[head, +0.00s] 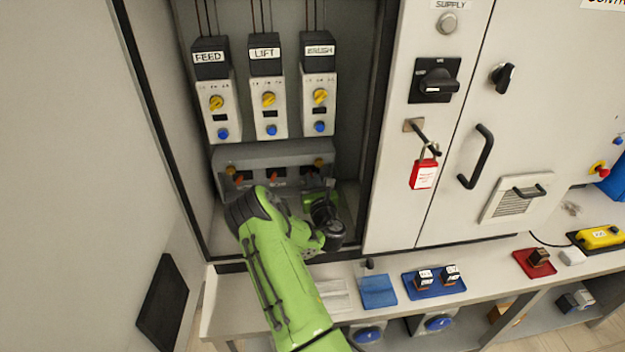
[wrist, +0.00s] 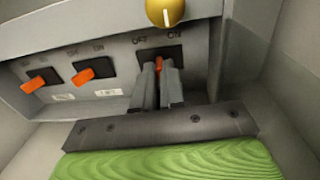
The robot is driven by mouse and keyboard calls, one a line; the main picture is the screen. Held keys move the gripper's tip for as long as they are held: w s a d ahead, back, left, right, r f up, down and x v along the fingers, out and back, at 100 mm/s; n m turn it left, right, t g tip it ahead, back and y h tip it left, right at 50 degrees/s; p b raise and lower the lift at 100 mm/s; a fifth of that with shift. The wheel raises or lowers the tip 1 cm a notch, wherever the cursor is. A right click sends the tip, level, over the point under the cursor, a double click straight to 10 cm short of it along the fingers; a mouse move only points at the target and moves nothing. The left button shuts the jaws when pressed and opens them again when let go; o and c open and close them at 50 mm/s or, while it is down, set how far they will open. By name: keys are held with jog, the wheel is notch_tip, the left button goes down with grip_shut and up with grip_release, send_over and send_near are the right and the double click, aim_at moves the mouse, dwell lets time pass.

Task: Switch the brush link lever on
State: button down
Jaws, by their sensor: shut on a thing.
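A grey link panel with three orange levers on black plates runs along the lower part of the cabinet. In the wrist view, the rightmost lever, the brush one by its place under the BRUSH unit, is the brush link lever (wrist: 158,63). Its plate is marked OFF on the left and ON on the right. My gripper (wrist: 158,76) is shut on this lever, with one finger on each side. The fingers hide most of it, so I cannot tell which way it points.
The other two levers, left (wrist: 34,82) and middle (wrist: 90,70), stand close by on the left. A yellow knob (wrist: 164,11) sits just above the brush lever. Grey cabinet walls close in on the right. The BRUSH unit (head: 319,100) hangs above.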

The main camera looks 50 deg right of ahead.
jog(key=c, duration=1.2)
grip_release()
